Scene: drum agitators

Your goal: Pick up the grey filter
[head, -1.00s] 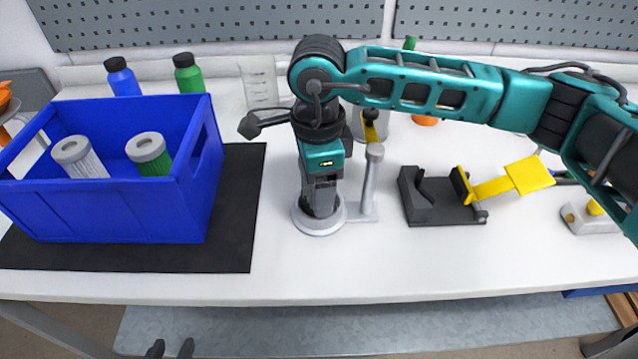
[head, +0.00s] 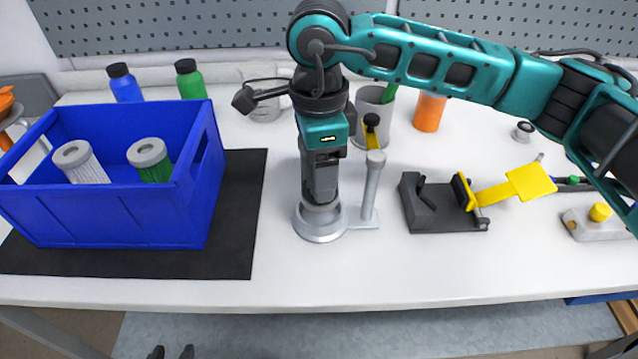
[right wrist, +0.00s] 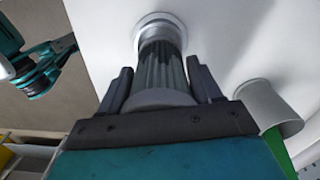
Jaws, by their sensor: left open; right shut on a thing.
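The grey filter (right wrist: 160,62) is a ribbed dark-grey cylinder, upright between the fingers of my right gripper (right wrist: 160,80) in the right wrist view. In the head view my right gripper (head: 322,190) points straight down over the round silver holder (head: 320,226). It is shut on the filter, which its fingers largely hide there. I cannot tell whether the filter's lower end is still inside the holder's ring. My left gripper (head: 172,353) is open and empty, with only its fingertips showing at the bottom edge, in front of the table.
A blue crate (head: 120,218) on a black mat (head: 240,235) holds a white and a green filter. A post with a yellow-black lever (head: 371,130) stands right beside the holder. A black fixture with a yellow plate (head: 530,181) is further right. The front table strip is clear.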

